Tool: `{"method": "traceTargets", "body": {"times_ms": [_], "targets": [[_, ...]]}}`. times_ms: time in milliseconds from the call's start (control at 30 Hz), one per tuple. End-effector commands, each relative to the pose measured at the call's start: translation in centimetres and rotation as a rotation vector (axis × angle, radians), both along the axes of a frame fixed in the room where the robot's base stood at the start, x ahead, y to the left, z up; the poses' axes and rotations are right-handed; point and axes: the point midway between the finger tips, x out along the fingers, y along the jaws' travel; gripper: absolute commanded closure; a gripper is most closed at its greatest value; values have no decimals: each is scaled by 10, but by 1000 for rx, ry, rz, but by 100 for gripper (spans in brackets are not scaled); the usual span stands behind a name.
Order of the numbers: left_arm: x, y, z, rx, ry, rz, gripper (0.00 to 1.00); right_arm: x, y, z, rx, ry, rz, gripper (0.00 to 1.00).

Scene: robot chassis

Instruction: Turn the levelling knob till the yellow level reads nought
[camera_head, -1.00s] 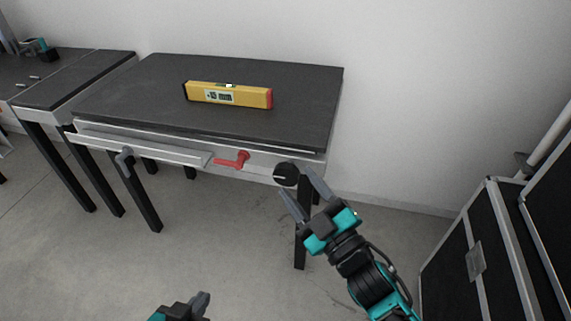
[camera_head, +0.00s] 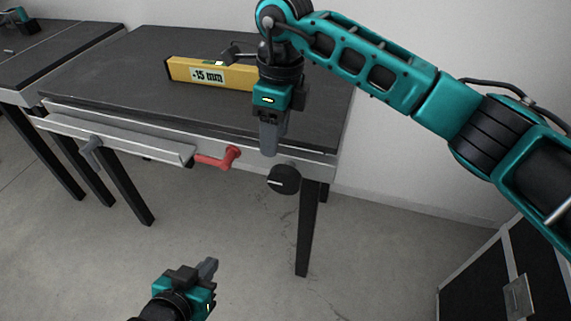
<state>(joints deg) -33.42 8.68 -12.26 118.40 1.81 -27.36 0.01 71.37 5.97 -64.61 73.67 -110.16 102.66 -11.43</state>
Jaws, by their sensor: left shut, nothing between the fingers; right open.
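The yellow level (camera_head: 180,68) lies on the dark table top, its display showing -15 mm. My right arm hides its right end. The round black levelling knob (camera_head: 284,180), with a pale line on its face, is on the table's front edge near the right leg. My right gripper (camera_head: 269,150) points down just above and left of the knob, apart from it in the picture. It is open and empty, its fingers seen nearly edge-on. My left gripper (camera_head: 211,268) is shut and empty, low in front of the table, well below the knob.
A red lever handle (camera_head: 218,159) sits on the front edge left of the knob. A grey handle (camera_head: 91,148) and a light rail (camera_head: 120,142) are further left. A black case (camera_head: 500,280) stands at lower right. Another table (camera_head: 60,50) is at left.

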Motion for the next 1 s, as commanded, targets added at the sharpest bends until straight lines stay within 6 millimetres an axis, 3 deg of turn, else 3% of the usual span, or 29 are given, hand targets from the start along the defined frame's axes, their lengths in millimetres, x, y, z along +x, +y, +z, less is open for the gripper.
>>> {"method": "traceTargets", "body": {"times_ms": [133,233,700,1000], "targets": [[1,-1,0,-3,-6,-2,100,11,-16,6,-91,-47,-10,48],[0,-1,-2,-3,-3,-2,100,12,-17,-2,-98,-48,-12,48],[-5,-1,-23,-3,11,-1,100,10,-16,-93,-91,-44,-11,48],[-5,-1,-27,-3,10,-1,100,11,-15,-119,-90,-47,-11,48]]}}
